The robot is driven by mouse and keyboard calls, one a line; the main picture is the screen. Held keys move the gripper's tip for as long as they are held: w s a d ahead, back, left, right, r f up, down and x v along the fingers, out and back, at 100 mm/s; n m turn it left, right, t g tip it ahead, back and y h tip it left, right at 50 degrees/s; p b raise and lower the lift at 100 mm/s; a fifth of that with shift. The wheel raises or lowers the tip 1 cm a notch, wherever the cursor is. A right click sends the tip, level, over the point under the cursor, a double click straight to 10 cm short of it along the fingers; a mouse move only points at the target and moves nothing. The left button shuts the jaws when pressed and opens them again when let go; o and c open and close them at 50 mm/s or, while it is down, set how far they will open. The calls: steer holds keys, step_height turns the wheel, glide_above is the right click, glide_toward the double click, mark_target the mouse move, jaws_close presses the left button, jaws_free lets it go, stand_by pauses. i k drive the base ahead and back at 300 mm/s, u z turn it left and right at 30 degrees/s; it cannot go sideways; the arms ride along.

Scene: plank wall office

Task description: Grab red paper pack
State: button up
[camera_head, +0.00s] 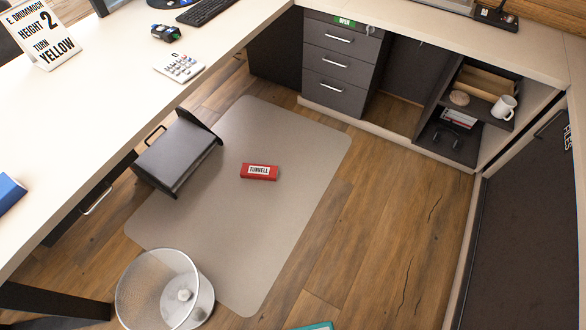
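The red paper pack (259,175) lies flat on the grey floor mat (250,240), a little right of the dark footrest. It has a white label on its top that reads "TUNVELL". Nothing covers it, and bare mat surrounds it. My gripper is not in view.
A dark footrest (176,158) stands on the mat's left edge. A wire bin (140,275) stands at the lower left. A desk (110,85) runs along the left, with a drawer unit (338,75) and open shelves (455,150) behind. The wooden floor (375,220) right of the mat is clear.

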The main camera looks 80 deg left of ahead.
mark_target(254, 171)
steer(key=u, duration=1.7)
steer(key=i, duration=3.1)
steer(key=u, duration=4)
